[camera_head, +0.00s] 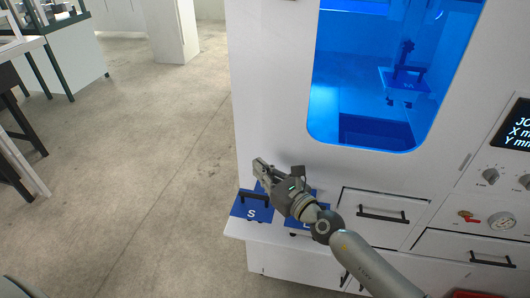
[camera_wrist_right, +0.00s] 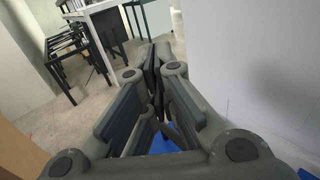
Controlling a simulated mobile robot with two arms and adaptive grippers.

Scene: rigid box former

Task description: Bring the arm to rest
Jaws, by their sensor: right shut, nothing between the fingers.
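My right arm comes in from the lower right in the head view. Its gripper (camera_head: 260,168) is above the ledge at the front of the white machine, with its fingers pointing to the left. The right wrist view shows the fingers (camera_wrist_right: 155,75) closed together with nothing between them. A blue plate marked S (camera_head: 251,207), with a black handle, lies on the ledge just below the gripper. A second blue plate (camera_head: 322,223) lies to its right, partly hidden by my arm. My left gripper is not in view.
The white machine (camera_head: 270,80) has a blue-lit window with a blue plate (camera_head: 405,82) inside. Drawers with black handles (camera_head: 382,215) and a control panel (camera_head: 508,170) are at the right. The floor (camera_head: 150,170) to the left is clear; tables stand at far left.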

